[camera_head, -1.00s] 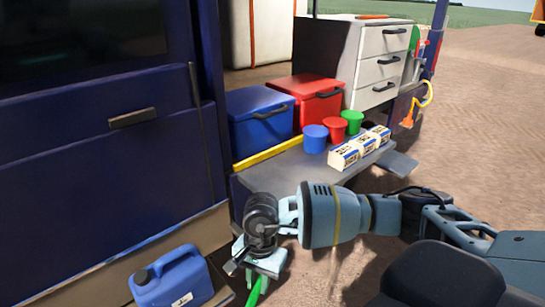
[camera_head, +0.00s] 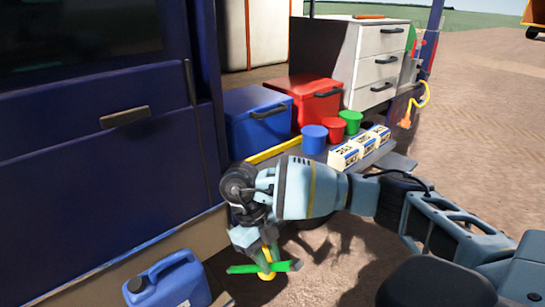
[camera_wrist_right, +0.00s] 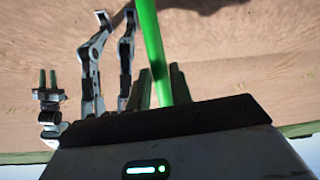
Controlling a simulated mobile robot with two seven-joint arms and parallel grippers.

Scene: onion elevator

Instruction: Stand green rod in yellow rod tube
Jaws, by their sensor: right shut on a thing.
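My right gripper (camera_head: 265,266) is shut on a green rod (camera_head: 285,266) and holds it low in front of the vehicle. The rod lies roughly level across the fingers in the head view. In the right wrist view the rod (camera_wrist_right: 151,45) runs up from between my right fingers (camera_wrist_right: 161,88). A small yellow part shows at the fingers in the head view; I cannot tell what it is. No yellow rod tube can be made out for certain. My left gripper (camera_wrist_right: 48,82) shows small at the left of the right wrist view, its two fingers apart with nothing between them.
A blue jerrycan (camera_head: 168,282) stands at lower left. A blue cooler (camera_head: 258,122), a red cooler (camera_head: 305,95), several cups and white cartons (camera_head: 360,148) sit on the vehicle's shelf. Brown ground (camera_head: 480,130) at right is open.

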